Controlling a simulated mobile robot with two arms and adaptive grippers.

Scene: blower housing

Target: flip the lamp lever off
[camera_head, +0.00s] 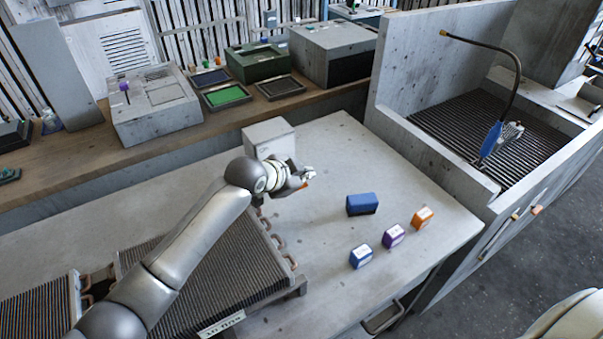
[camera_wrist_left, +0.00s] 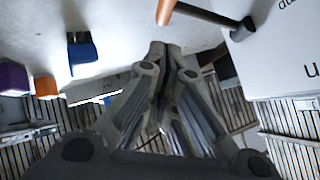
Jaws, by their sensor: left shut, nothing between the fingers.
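A lever with an orange end (camera_wrist_left: 165,12) and a dark shaft (camera_wrist_left: 205,13) shows at the top of the left wrist view, beside a pale box (camera_wrist_left: 285,50) with lettering. In the head view the pale box (camera_head: 268,136) stands on the bench behind my left gripper. A small orange spot (camera_head: 305,185) shows by the fingers. I cannot tell for sure that this lever is the lamp's. My left gripper (camera_head: 308,174) is shut and empty; in the wrist view its fingertips (camera_wrist_left: 165,48) are together, apparently apart from the lever. My right gripper is out of view.
A blue block (camera_head: 362,204) and small blue (camera_head: 360,256), purple (camera_head: 393,236) and orange (camera_head: 422,217) boxes lie right of the gripper. Finned coils (camera_head: 210,280) lie in front. A walled basin (camera_head: 440,165) with a gooseneck (camera_head: 515,80) is at right.

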